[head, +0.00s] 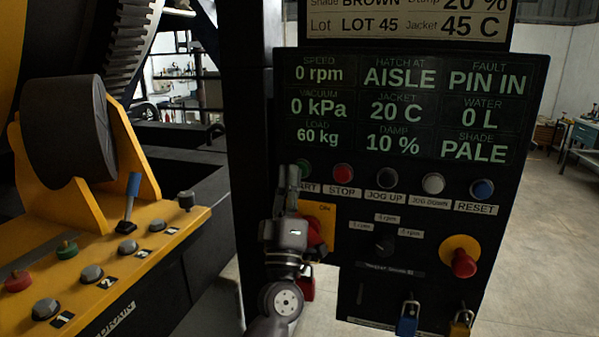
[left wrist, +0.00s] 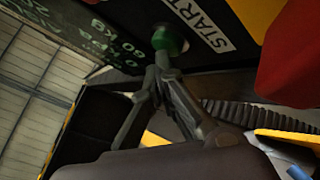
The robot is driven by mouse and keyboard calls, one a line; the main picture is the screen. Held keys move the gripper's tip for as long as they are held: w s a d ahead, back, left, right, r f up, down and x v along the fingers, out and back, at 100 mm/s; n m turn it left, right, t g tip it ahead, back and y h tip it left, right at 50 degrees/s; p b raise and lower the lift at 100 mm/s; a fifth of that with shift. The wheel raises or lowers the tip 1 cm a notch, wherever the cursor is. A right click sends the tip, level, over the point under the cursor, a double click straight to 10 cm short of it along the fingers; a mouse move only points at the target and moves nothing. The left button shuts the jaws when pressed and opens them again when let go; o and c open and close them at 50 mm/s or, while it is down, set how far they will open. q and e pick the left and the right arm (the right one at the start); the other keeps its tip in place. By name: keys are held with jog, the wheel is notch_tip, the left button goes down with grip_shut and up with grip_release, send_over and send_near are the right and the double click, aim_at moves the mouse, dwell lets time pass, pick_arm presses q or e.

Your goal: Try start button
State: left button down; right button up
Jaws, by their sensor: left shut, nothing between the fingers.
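The green START button (head: 304,168) is the leftmost in the button row of the dark control panel (head: 352,205). Its START label is partly hidden by my left gripper (head: 293,171). That gripper is shut and empty, pointing up, with its tips at the button's left lower edge. In the left wrist view the green button (left wrist: 172,37) sits right by the closed fingertips (left wrist: 162,58), beside the START label (left wrist: 198,22). I cannot tell whether they touch. The display (head: 410,105) reads 0 rpm and FAULT PIN IN. My right gripper is not in view.
The red STOP button (head: 343,173) is close on the right, then JOG UP, JOG DOWN and RESET (head: 482,189). A red knob (head: 464,263) and padlocks (head: 408,321) are lower. A yellow lever console (head: 150,235) stands left. Open floor lies right.

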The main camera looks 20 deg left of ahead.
pick_arm(q)
jog(key=shift+w, duration=0.2)
jog(key=shift+s, duration=0.1)
dwell(0.4)
jog(key=shift+s+p, duration=0.4)
jog(key=shift+s, duration=0.45)
jog(key=s+p, duration=0.2)
jog(key=s, duration=0.3)
jog(key=shift+a, duration=0.1)
dwell(0.4)
